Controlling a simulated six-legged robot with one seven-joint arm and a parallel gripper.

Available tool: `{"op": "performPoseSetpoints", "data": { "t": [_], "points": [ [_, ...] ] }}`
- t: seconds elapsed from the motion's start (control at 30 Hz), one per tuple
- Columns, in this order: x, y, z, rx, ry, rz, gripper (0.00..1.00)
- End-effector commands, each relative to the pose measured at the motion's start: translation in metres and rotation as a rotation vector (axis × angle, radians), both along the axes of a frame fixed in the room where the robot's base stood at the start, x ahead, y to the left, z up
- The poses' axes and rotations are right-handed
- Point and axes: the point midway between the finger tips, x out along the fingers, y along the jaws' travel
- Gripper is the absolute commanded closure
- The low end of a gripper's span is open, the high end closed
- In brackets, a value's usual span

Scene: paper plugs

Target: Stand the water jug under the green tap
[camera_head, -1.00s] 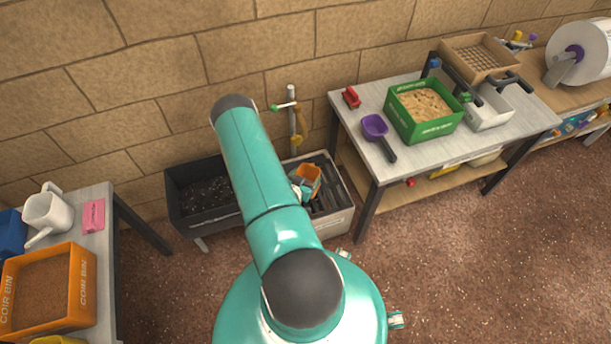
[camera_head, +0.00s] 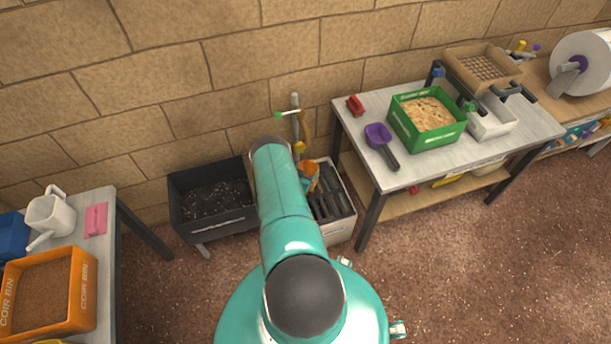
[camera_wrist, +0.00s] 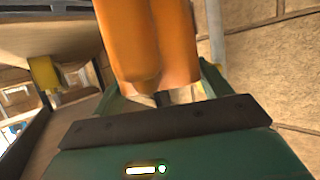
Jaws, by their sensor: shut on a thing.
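The water jug appears to be the orange vessel (camera_head: 309,177) held low above the white-sided trough, partly hidden behind my arm in the head view. In the wrist view the orange jug (camera_wrist: 150,40) fills the upper middle. My gripper (camera_wrist: 160,98) is shut on it, though the exact contact is hard to see. A grey standpipe (camera_head: 295,103) rises against the wall behind the jug. The green tap (camera_head: 279,114) shows as a green-ended lever near its top; a yellow fitting (camera_head: 299,147) sits lower. I cannot tell whether the jug touches the trough.
The white-sided trough (camera_head: 341,232) has dark slats. A black soil bin (camera_head: 212,226) stands left of it. The right table (camera_head: 357,127) holds a green bin (camera_head: 437,140) and purple scoop (camera_head: 377,134). The left table holds a white watering can (camera_head: 50,217) and orange coir bin (camera_head: 82,290).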

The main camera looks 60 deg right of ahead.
Motion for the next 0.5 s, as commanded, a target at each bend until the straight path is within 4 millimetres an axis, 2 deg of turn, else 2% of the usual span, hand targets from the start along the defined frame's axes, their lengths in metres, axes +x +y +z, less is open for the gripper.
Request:
{"op": "performPoseSetpoints", "data": {
  "t": [0.03,0.13,0.5],
  "points": [
    [-0.002,0.002,-0.010,0.003,0.001,-0.001,0.60],
    [-0.002,0.001,-0.019,0.003,0.002,-0.001,0.60],
    [-0.001,0.001,-0.023,0.002,0.001,-0.001,0.60]
  ]
}}
